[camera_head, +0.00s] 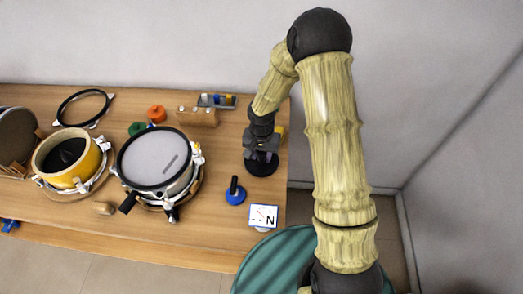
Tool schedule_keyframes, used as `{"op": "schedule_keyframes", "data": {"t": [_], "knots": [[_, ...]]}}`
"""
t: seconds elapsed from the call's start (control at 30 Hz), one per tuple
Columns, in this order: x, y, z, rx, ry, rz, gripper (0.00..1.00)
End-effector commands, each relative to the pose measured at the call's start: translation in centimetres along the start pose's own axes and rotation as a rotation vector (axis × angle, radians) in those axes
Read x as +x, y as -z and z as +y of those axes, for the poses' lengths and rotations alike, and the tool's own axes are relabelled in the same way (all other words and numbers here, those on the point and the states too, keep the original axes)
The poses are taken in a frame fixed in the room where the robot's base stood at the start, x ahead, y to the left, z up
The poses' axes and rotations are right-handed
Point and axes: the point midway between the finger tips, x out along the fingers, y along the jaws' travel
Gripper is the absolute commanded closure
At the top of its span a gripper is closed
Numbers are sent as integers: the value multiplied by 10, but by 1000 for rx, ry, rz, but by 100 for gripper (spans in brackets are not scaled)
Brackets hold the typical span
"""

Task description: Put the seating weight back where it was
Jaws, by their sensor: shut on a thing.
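My gripper (261,152) is at the right end of the wooden bench, pointing down. It is shut on a dark, round-based thing (261,168), which looks like the seating weight. The gripper hides its upper part. I cannot tell whether its base touches the bench or hangs just above it. A drum with a pale mesh head (150,158) and black hoop stands at the middle of the bench. A small grey bar-shaped mark (171,164) shows on its head.
A yellow drum shell (88,162), black hoop (83,107), orange spool (157,112), green piece (137,129) and wooden block (197,117) stand leftward. A blue, black-handled tool (235,192) and a gauge-like card (263,216) lie near the front right. Bare bench (222,150) separates drum and gripper.

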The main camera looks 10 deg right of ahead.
Motion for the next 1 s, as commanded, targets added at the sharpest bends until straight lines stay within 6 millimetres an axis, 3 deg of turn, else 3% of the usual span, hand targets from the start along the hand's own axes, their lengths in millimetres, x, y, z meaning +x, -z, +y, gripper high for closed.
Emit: {"op": "schedule_keyframes", "data": {"t": [0.3,0.33,0.43,0.77,1.0], "knots": [[0,2,-1,0,3,6,100],[2,0,0,0,0,1,61],[1,0,0,0,0,1,43],[-1,0,0,0,0,1,43],[-25,2,0,2,1,5,43]]}}
